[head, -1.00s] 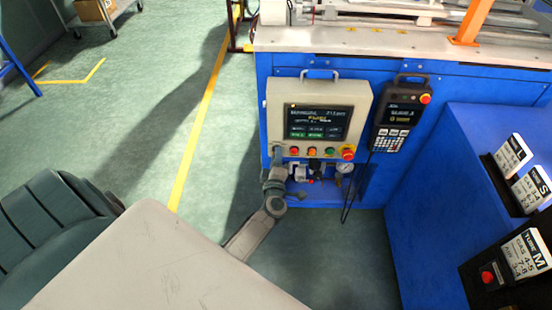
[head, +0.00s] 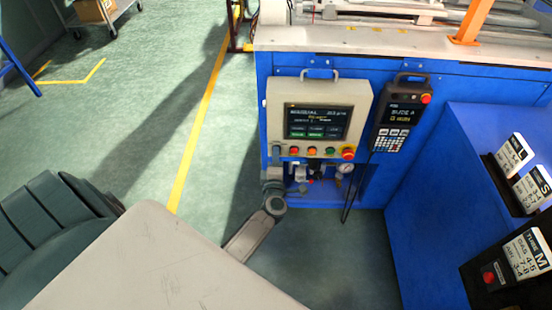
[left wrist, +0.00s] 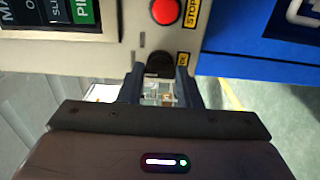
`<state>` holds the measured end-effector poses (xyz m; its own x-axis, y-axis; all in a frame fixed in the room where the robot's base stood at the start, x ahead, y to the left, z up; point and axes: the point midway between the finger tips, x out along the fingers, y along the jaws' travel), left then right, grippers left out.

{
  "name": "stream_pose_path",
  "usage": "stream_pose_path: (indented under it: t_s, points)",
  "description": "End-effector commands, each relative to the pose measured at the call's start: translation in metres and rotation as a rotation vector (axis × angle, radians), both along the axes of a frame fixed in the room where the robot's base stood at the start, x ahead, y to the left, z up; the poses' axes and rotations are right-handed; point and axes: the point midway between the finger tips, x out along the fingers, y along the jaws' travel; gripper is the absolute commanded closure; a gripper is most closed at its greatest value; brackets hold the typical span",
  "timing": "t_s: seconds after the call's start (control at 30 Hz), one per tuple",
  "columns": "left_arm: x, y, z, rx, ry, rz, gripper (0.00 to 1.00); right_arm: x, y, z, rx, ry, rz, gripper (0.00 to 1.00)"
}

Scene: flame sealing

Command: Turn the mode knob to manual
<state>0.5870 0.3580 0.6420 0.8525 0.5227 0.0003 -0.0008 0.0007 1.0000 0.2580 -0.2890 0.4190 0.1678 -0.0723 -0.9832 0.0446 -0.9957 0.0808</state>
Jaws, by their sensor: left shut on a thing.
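The control panel (head: 268,125) is a beige box with a screen (head: 318,122) and a row of buttons, mounted on the blue machine front. The mode knob (left wrist: 160,64) is black and shows in the left wrist view at the panel's edge. My left gripper (head: 277,154) is at the panel's lower left corner and hides the knob in the head view. In the left wrist view my left gripper (left wrist: 158,78) has its two dark fingers closed on either side of the knob. The knob's pointer and labels are not readable. My right gripper is not in view.
A red stop button (left wrist: 165,11) sits close beside the knob. A larger red button (head: 348,153) is at the panel's right end. A handheld pendant (head: 400,115) hangs to the right. Hoses and a gauge (head: 344,168) are below.

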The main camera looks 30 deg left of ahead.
Motion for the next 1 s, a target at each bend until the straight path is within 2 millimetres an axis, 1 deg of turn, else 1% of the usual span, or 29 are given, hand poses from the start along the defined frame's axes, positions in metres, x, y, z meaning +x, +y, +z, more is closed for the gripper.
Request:
stream_pose_path:
  t_s: [0.07,0.1,0.2,0.47,0.57,0.67,0.83,1.0]
  points:
    - [-0.001,0.0,-0.002,-0.001,0.003,0.0,0.92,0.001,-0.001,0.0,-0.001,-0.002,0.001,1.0]
    - [-0.001,0.0,-0.002,-0.001,0.003,0.0,0.65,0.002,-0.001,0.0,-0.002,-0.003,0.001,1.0]
    - [-0.001,0.0,-0.001,0.0,0.002,0.0,0.47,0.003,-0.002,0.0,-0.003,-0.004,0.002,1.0]
    - [-0.001,0.0,-0.001,0.0,0.001,0.0,0.47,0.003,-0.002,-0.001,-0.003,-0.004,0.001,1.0]
    - [-0.005,-0.003,-0.001,0.0,0.002,0.0,0.47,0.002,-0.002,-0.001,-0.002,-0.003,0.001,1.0]
    - [-0.017,-0.01,-0.002,-0.002,0.003,0.0,0.47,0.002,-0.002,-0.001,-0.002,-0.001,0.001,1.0]
    - [-0.047,-0.028,-0.003,-0.002,0.003,0.0,0.47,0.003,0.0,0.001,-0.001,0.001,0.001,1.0]
    - [-0.074,-0.045,-0.003,-0.002,0.003,0.001,0.47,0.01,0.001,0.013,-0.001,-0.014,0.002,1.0]
